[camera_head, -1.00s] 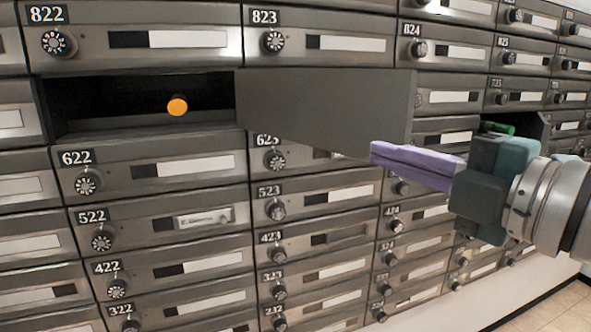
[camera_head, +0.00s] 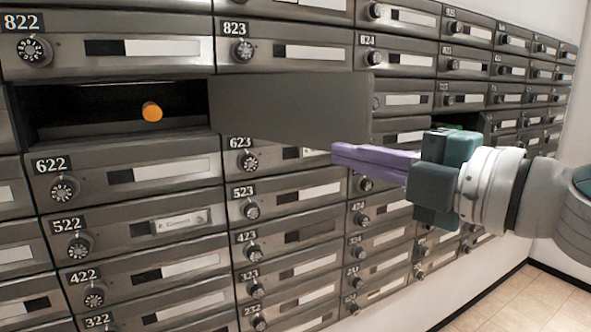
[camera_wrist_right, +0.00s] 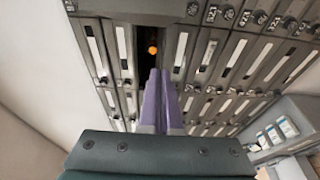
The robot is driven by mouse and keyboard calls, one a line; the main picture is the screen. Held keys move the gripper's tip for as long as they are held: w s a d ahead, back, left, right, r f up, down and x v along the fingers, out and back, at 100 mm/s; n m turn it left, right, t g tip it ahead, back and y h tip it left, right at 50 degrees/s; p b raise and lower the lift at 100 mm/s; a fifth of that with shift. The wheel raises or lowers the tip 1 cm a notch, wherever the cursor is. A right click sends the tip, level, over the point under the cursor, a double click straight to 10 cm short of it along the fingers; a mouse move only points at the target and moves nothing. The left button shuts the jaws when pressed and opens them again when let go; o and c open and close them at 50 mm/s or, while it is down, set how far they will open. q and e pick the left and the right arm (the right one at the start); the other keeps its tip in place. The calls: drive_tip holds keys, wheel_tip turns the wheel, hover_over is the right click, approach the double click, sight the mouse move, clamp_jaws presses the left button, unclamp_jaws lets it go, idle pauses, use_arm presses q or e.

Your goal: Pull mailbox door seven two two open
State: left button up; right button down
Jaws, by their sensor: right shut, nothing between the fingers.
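The mailbox door (camera_head: 290,108) between rows 822 and 622 is swung wide open and stands out to the right of its box. No number shows on it; its place in the column fits 722. The dark open box (camera_head: 85,108) holds an orange round object (camera_head: 152,111), also seen in the wrist view (camera_wrist_right: 153,49). My right gripper (camera_head: 338,154) is shut and empty, its purple fingers together just below the door's lower outer edge; I cannot tell whether they touch it. In the wrist view, the shut fingers (camera_wrist_right: 158,75) point toward the open box. My left gripper is not in view.
Shut mailbox doors with dial knobs surround the open box, such as 822 (camera_head: 110,48) and 622 (camera_head: 130,175). Tiled floor (camera_head: 520,303) shows at lower right. Shelves with white items (camera_wrist_right: 285,130) stand at right in the wrist view.

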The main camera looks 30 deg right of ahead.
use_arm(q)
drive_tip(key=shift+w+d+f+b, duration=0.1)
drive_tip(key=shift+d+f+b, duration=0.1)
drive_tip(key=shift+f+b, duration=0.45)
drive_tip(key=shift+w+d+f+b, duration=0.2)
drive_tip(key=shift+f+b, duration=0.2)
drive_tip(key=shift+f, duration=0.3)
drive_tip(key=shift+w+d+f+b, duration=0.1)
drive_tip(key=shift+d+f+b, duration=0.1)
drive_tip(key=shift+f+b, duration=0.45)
use_arm(e)
drive_tip(key=s+d, duration=0.6)
drive_tip(key=shift+d+r, duration=0.2)
drive_tip(key=shift+d, duration=0.15)
